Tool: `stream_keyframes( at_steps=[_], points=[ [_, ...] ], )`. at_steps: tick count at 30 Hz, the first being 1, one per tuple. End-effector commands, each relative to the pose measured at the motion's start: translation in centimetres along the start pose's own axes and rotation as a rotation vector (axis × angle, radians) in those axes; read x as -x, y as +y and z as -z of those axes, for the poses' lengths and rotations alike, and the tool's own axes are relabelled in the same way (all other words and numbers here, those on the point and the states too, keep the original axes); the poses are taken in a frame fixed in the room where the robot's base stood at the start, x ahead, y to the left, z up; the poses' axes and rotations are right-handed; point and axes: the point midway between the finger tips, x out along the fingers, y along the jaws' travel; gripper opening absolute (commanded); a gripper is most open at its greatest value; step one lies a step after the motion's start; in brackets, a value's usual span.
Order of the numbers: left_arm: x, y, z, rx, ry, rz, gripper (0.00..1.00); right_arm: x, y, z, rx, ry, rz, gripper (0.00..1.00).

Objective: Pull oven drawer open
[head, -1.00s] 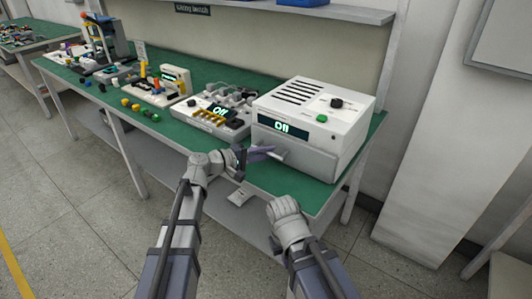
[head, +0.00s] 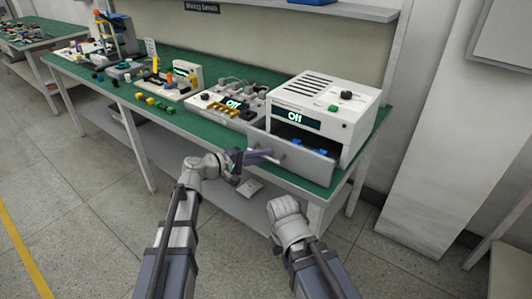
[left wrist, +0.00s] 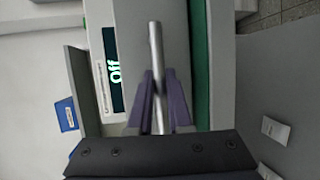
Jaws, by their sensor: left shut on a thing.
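The white oven (head: 358,122) stands at the right end of the green workbench, its display reading "Off". Its grey drawer (head: 310,168) is pulled out at the front, and blue items (head: 297,142) show inside. My left gripper (head: 268,156) is at the drawer front, shut on the handle. In the left wrist view the purple fingers (left wrist: 160,105) are on either side of the metal handle bar (left wrist: 155,45). A blue item (left wrist: 67,115) shows behind the drawer front there. My right arm's end (head: 287,218) is low in front of the bench; its fingers cannot be made out.
The workbench (head: 225,130) holds a white device (head: 228,104) left of the oven and several small coloured parts farther left. A lower shelf (head: 215,175) runs under the bench. The floor in front is clear.

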Motion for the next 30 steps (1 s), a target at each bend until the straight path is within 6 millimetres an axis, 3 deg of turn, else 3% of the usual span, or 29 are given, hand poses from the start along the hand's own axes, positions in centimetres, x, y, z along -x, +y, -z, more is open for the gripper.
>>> stream_keyframes(
  at_steps=[3, 9, 21, 22, 30],
  points=[
    [2.4, -0.5, -1.1, 0.001, 0.003, -0.002, 0.00, 0.0, 0.0, 0.0, 0.000, 0.000, 0.000, 0.00],
    [4.6, -1.0, -2.0, 0.000, 0.002, -0.002, 0.00, 0.0, 0.0, 0.0, 0.000, 0.000, 0.000, 0.00],
    [5.0, -1.0, -2.0, 0.000, -0.001, -0.002, 0.00, 0.0, 0.0, 0.0, 0.000, 0.000, 0.000, 0.00],
    [5.0, -1.0, -2.0, 0.000, -0.001, -0.002, 0.21, 0.0, 0.0, 0.0, 0.000, 0.000, 0.000, 0.00],
    [5.0, -1.0, -2.0, 0.000, 0.000, -0.002, 0.47, 0.0, 0.0, 0.0, 0.000, 0.000, 0.000, 0.00]
  ],
)
